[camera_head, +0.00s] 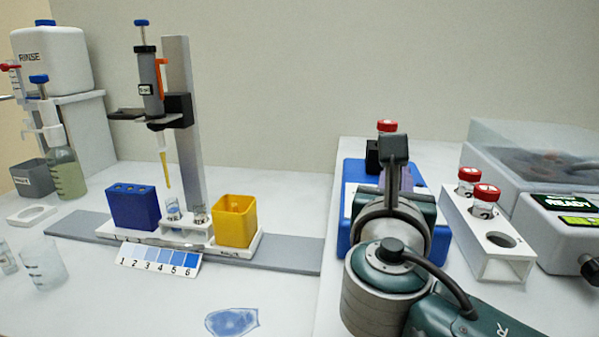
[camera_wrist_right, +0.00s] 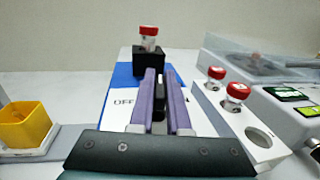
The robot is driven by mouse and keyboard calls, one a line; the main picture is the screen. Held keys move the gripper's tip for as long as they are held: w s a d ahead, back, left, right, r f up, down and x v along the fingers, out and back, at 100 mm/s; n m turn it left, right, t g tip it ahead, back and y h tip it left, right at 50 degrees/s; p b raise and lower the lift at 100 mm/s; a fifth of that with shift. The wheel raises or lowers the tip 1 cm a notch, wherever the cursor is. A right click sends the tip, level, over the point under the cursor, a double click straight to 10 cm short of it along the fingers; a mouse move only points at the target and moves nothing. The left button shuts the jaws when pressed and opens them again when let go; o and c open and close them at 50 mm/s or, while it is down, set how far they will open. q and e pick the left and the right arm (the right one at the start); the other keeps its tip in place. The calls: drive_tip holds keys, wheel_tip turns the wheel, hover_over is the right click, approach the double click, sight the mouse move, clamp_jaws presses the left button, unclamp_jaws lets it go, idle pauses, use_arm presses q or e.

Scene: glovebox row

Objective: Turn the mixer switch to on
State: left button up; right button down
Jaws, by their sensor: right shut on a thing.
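The mixer has a blue body (camera_head: 351,180) with a white top panel and stands right of the middle in the head view. Its blue body also shows in the wrist view (camera_wrist_right: 122,76), with the letters OFF on the panel left of the fingers. My right gripper (camera_wrist_right: 160,84) reaches over the panel, its purple fingers shut on the black mixer switch (camera_wrist_right: 158,98). The fingers hide the switch's sides and the panel right of it. In the head view my right arm covers most of the mixer. My left gripper is not in view.
A black holder with a red-capped vial (camera_wrist_right: 149,38) stands at the mixer's far end. A white rack (camera_head: 488,258) with red-capped vials and a grey machine reading READY (camera_head: 535,232) stand close on the right. A yellow box (camera_head: 235,222) and a pipette stand (camera_head: 180,110) are left.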

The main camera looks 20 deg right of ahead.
drive_tip(key=shift+m+g+h, duration=0.6)
drive_tip(key=shift+g+h, duration=0.1)
drive_tip(key=c, duration=0.9)
unclamp_jaws()
drive_tip(key=v, duration=1)
drive_tip(key=shift+w, duration=0.1)
drive_tip(key=shift+m+g, duration=0.3)
